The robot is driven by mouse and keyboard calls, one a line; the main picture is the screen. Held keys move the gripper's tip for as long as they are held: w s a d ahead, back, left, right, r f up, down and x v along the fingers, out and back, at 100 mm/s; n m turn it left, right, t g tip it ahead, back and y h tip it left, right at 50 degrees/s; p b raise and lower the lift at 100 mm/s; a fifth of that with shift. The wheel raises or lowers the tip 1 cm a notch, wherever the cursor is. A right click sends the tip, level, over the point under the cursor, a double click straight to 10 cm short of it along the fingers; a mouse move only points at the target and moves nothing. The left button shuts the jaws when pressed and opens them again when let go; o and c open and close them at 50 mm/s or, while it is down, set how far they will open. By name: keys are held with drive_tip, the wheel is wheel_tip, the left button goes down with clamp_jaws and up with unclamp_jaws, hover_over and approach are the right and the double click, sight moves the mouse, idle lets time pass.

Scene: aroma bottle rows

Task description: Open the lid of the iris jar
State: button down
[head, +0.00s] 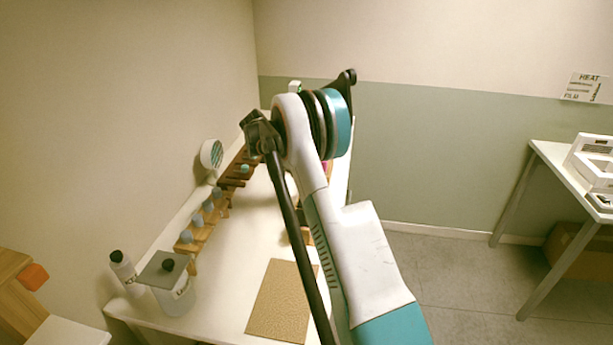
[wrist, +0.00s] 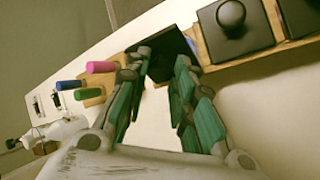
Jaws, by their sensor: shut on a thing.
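In the wrist view, my gripper (wrist: 160,60) reaches toward the wooden rack with its teal-padded fingers closed around part of a dark square lid (wrist: 176,42). The held knob is hidden between the fingertips. I cannot tell whether this lid still sits on its jar, and no iris label is readable. In the head view, my arm hides the gripper and this lid. Another dark square lid with a round black knob (wrist: 231,14) is just right of the fingers in the wrist view.
On the white table are a lidded pale jar (head: 172,297), a white bottle (head: 122,268), a tan mat (head: 284,302), a row of blue-topped bottles (head: 197,221) and a round mirror-like disc (head: 211,154). Pink (wrist: 100,67), blue and green cylinders are left of the fingers.

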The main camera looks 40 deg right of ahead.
drive_tip(key=shift+w+a+f+n+g+h+b, duration=0.15)
drive_tip(key=shift+w+a+f+g+h+b, duration=0.1)
drive_tip(key=shift+w+a+g+h+b, duration=0.35)
drive_tip(key=shift+w+a+f+n+g+h+b, duration=0.2)
drive_tip(key=shift+w+g+h+b, duration=0.1)
drive_tip(key=shift+g+h+b, duration=0.6)
drive_tip(key=shift+w+a+f+n+g+h+b, duration=0.15)
drive_tip(key=shift+w+a+f+g+h+b, duration=0.1)
drive_tip(key=shift+w+a+g+h+b, duration=0.4)
drive_tip(key=shift+s+d, duration=0.2)
drive_tip(key=shift+d, duration=0.05)
drive_tip(key=c, duration=1.3)
unclamp_jaws()
drive_tip(key=shift+r, duration=0.1)
wheel_tip(320, 180, up, 10)
drive_tip(key=shift+f, duration=0.1)
drive_tip(key=shift+c, duration=0.2)
